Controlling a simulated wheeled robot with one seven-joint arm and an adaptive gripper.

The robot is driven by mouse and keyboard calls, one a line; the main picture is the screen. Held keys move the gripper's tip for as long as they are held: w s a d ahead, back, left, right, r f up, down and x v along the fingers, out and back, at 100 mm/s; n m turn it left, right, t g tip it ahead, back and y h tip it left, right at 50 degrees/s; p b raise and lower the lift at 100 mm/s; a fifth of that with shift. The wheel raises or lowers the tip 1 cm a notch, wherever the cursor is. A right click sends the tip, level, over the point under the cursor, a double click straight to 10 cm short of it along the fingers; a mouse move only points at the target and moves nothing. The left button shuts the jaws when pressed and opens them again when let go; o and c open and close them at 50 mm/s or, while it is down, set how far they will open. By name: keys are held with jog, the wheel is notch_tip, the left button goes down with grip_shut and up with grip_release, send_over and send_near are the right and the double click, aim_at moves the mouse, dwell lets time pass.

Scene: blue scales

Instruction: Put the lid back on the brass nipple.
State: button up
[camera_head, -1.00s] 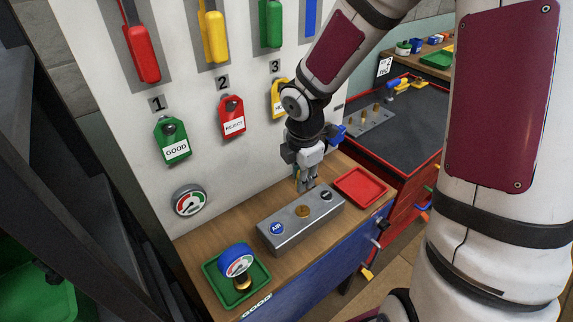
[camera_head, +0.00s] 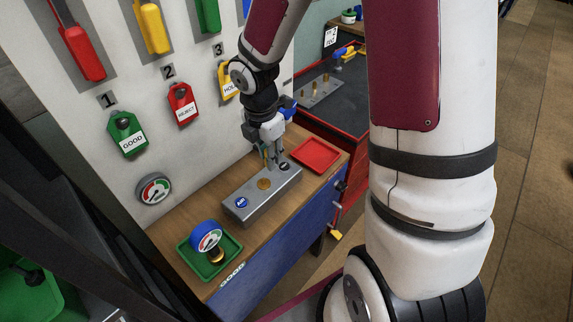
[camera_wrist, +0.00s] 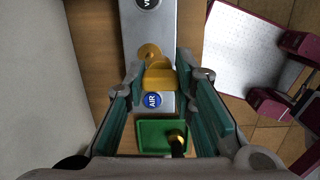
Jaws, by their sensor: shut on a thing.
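The brass nipple (camera_head: 264,184) stands on top of the grey metal block, between a blue AIR label and a black label. In the wrist view the brass nipple (camera_wrist: 150,53) shows just beyond my fingertips. My gripper (camera_head: 270,165) points down over the block, near the black-label end. In the wrist view my gripper (camera_wrist: 160,72) is shut on a yellow, brass-coloured piece, which looks like the lid (camera_wrist: 161,79). The lid overlaps the near side of the nipple in that view. I cannot tell whether they touch. Fingers hide the lid in the head view.
The grey block (camera_head: 240,205) stands on a wooden bench. A green tray (camera_head: 183,247) with a blue gauge (camera_head: 206,237) is at its left. An empty red tray (camera_head: 316,153) is at its right. A white board with hanging tags rises behind.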

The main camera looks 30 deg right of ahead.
jog(key=f+b, duration=0.1)
jog(key=w+a+f+b, duration=0.1)
jog(key=f+b, duration=0.1)
jog(key=shift+w+a+f, duration=0.25)
jog(key=shift+w+f, duration=0.1)
jog(key=shift+w, duration=0.05)
jog(key=shift+f+b, duration=0.6)
jog(key=shift+f, duration=0.5)
jog(key=shift+s+p, duration=0.1)
jog(key=shift+p, duration=0.3)
dwell(0.8)
jog(key=shift+f+p, duration=0.15)
jog(key=shift+p, duration=0.15)
dwell(1.5)
jog(key=o, duration=1.3)
